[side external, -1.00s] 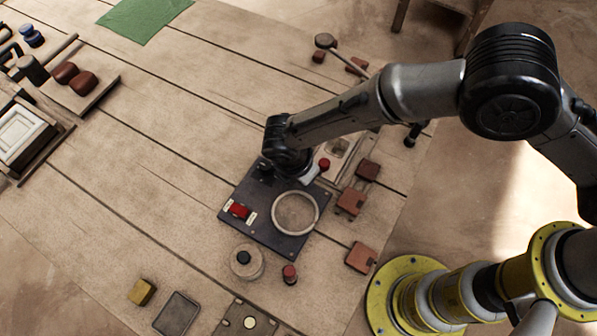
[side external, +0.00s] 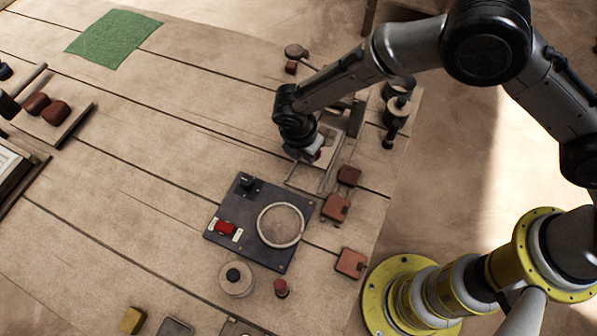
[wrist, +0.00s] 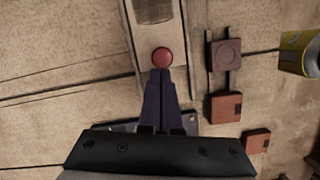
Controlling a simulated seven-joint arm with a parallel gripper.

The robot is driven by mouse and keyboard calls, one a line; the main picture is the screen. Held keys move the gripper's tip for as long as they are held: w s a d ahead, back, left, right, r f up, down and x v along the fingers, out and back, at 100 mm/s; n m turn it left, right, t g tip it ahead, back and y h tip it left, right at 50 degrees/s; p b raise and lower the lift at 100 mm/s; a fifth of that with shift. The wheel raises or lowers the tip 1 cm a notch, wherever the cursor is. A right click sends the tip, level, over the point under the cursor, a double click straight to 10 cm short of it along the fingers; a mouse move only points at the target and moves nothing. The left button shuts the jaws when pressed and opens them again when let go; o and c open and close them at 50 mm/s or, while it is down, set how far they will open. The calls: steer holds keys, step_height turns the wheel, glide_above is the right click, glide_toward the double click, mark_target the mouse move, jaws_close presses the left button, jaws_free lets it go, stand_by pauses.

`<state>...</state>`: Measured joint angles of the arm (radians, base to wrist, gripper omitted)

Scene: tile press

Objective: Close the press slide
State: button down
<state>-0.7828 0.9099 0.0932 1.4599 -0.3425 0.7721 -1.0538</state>
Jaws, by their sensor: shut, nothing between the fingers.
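The press slide is a pale plate with a red knob (wrist: 162,57), and the plate (wrist: 178,78) fills the top middle of the wrist view. In the side external view the slide lies between thin rails (side external: 305,180) beyond the dark panel, partly hidden by my arm. The slide's far end is close to the dark press frame (side external: 355,118). My gripper (wrist: 161,72) is shut and empty. Its fingertips are right behind the knob and appear to touch it. In the side external view my gripper (side external: 309,154) is low over the slide.
A dark panel (side external: 220,250) with a red switch and a ring lies on the near side. Several reddish-brown blocks (side external: 336,208) stand right of the rails. Dark cylinders (side external: 398,105) stand beyond. The table left of the slide is clear.

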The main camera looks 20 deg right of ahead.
steer(key=w+d, duration=0.3)
steer(key=d, duration=0.1)
steer(key=shift+w, duration=0.4)
